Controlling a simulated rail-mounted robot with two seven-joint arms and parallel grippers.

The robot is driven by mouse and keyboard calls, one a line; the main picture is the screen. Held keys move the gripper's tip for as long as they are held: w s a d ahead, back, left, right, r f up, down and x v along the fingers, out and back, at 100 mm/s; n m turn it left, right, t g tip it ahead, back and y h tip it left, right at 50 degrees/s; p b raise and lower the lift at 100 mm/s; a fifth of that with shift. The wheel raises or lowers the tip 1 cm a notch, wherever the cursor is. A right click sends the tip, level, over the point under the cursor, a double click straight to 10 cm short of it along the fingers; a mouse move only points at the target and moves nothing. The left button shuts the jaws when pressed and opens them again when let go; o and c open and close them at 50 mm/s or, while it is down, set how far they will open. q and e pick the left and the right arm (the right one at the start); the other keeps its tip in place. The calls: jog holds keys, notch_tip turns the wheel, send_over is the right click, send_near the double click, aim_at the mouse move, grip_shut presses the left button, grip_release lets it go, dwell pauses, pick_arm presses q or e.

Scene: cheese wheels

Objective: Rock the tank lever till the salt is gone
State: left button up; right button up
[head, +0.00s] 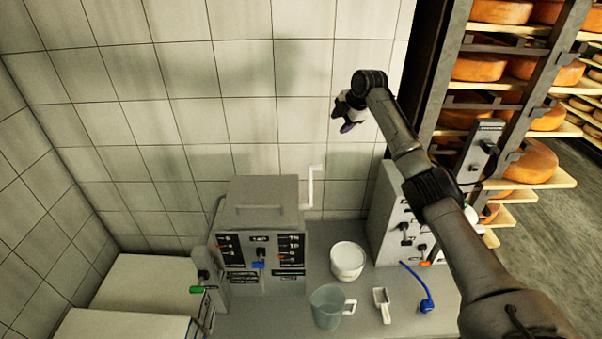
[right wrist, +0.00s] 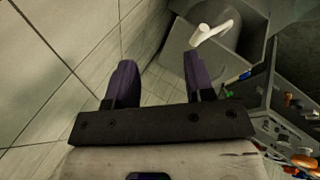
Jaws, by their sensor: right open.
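A grey tank-like box (head: 258,210) with a dark panel of labels and small knobs stands on the counter. A white bent lever (head: 313,187) rises at its right back edge; its pale end also shows in the right wrist view (right wrist: 211,35). My right gripper (head: 348,118) is open and empty, in the air above and to the right of the lever, near the tiled wall. In the right wrist view its two purple fingers (right wrist: 158,82) are spread, with the lever beyond the right finger. I cannot make out any salt. My left gripper is not in view.
A white tub (head: 347,261), a clear jug (head: 327,308), a white scoop (head: 381,304) and a blue hose nozzle (head: 426,303) sit in front. A second grey box (head: 386,205) stands behind my right arm. Cheese racks (head: 555,184) fill the right.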

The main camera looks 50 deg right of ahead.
aim_at(318, 165)
jog(key=w+a+f+m+y, duration=0.1)
jog(key=a+f+m, duration=0.1)
jog(key=f, duration=0.3)
jog(key=w+a+f+m+g+y, duration=0.1)
jog(key=a+f, duration=0.1)
jog(key=f, duration=0.3)
jog(key=w+a+f+m+y+p, duration=0.1)
jog(key=a+f+m, duration=0.1)
jog(key=f, duration=0.2)
jog(key=shift+w+f+m+g, duration=0.3)
jog(key=shift+w+f, duration=0.1)
grip_shut()
dwell(0.4)
